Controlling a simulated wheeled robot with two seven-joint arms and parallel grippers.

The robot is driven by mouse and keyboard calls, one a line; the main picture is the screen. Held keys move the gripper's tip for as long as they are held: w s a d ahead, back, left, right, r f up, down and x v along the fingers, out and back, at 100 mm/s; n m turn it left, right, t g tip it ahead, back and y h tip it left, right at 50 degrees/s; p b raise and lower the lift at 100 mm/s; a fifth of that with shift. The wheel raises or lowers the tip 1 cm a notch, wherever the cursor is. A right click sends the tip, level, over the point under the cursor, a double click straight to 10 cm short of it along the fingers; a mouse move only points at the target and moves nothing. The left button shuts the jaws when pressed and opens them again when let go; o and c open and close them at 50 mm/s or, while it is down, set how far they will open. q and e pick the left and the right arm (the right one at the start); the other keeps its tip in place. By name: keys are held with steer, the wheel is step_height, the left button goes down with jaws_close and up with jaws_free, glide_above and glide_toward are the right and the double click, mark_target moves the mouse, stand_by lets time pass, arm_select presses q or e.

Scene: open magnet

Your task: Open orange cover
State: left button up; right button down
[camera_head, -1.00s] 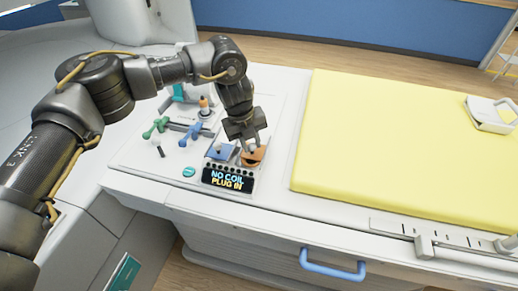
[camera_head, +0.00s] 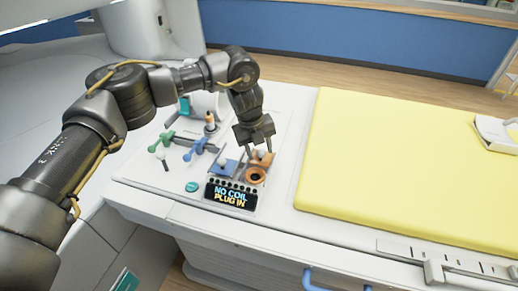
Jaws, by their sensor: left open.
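The orange cover (camera_head: 262,158) sits on the control panel beside the bed and is tilted up at the back of its orange socket. The socket (camera_head: 256,176) shows as a round ring with a dark hole, uncovered at the front. My left gripper (camera_head: 259,151) points down just behind and above the cover, with its two fingers apart. Whether a finger touches the cover is unclear, and the fingers partly hide its upper edge. My right gripper is out of view.
A blue cover (camera_head: 225,166) lies just left of the orange one, above a display (camera_head: 230,195) reading "NO COIL PLUG IN". Blue (camera_head: 200,148) and green (camera_head: 162,141) handles stand further left. The yellow bed pad (camera_head: 400,160) fills the right.

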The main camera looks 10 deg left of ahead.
arm_select(q)
steer(key=shift+r, duration=0.55)
step_height(320, 180, up, 10)
steer(key=a+b, duration=0.1)
steer(key=a, duration=0.1)
steer(key=shift+s+f+b, duration=0.2)
steer(key=shift+s+b, duration=0.15)
steer(key=shift+s, duration=0.1)
